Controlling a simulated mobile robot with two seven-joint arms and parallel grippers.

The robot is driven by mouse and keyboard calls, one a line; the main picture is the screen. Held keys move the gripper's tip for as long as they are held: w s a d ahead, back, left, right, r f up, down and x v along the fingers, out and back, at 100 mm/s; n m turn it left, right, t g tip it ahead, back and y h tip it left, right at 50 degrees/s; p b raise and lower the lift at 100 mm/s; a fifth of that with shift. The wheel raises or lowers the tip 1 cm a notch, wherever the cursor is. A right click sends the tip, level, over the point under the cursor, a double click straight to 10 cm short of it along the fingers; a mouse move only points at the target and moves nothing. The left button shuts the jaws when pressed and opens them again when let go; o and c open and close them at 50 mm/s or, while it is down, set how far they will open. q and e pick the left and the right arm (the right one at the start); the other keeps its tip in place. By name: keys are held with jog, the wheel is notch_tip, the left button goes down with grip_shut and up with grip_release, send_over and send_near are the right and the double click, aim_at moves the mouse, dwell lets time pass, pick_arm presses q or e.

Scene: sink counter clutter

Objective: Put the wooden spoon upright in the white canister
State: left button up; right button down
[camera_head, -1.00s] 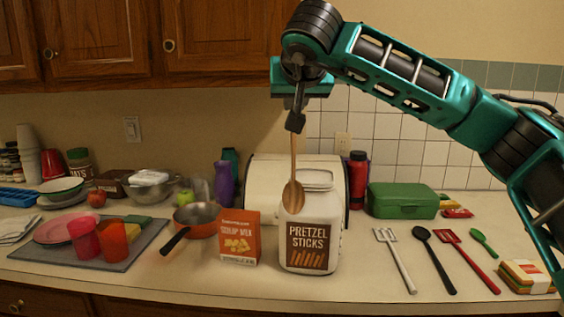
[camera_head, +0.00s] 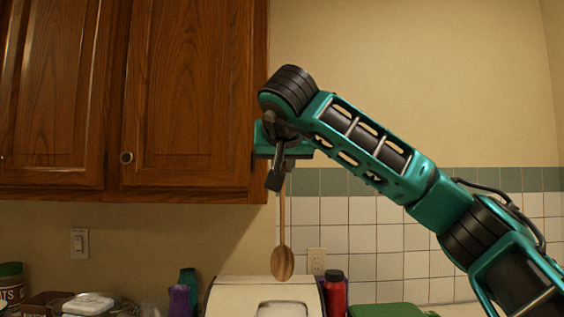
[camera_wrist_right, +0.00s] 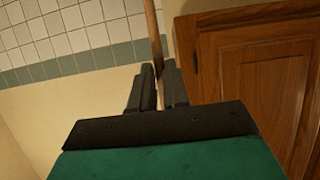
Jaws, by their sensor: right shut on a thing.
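The wooden spoon (camera_head: 282,262) hangs upright, bowl down, from my right gripper (camera_head: 275,182). My right gripper is shut on its handle, which also shows between the fingertips (camera_wrist_right: 159,75) in the right wrist view. In the head view the spoon's bowl shows just above a pale opening or lid (camera_head: 283,309) at the bottom edge, likely the top of the white canister. The rest of the canister is below the frame. I cannot tell how far apart the spoon and canister are in depth. My left gripper is not in view.
A cream bread box (camera_head: 235,297) stands behind the canister top. A red bottle (camera_head: 335,292) is to its right, with a green box (camera_head: 385,310) beyond. A purple bottle (camera_head: 180,300) is at left. Wooden cabinets (camera_head: 185,100) hang at upper left.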

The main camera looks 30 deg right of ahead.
jog(key=b, duration=0.4)
send_over(282, 264)
jog(key=s+a, duration=0.1)
jog(key=s, duration=0.1)
jog(key=shift+f, duration=2.25)
jog(key=shift+f+b, duration=0.3)
jog(key=shift+f, duration=0.25)
notch_tip(282, 264, down, 2)
jog(key=shift+b, duration=0.6)
jog(key=shift+f+b, duration=0.45)
jog(key=shift+f, duration=0.25)
jog(key=shift+f+b, duration=1.25)
jog(key=shift+f, duration=0.75)
notch_tip(282, 264, down, 2)
jog(key=shift+b, duration=0.65)
jog(key=shift+f+b, duration=0.8)
jog(key=shift+f, duration=0.5)
jog(key=shift+f+b, duration=0.35)
jog(key=shift+f, duration=0.2)
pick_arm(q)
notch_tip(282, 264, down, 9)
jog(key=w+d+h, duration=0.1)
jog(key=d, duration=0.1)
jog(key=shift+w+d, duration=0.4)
pick_arm(e)
jog(key=shift+f, duration=0.1)
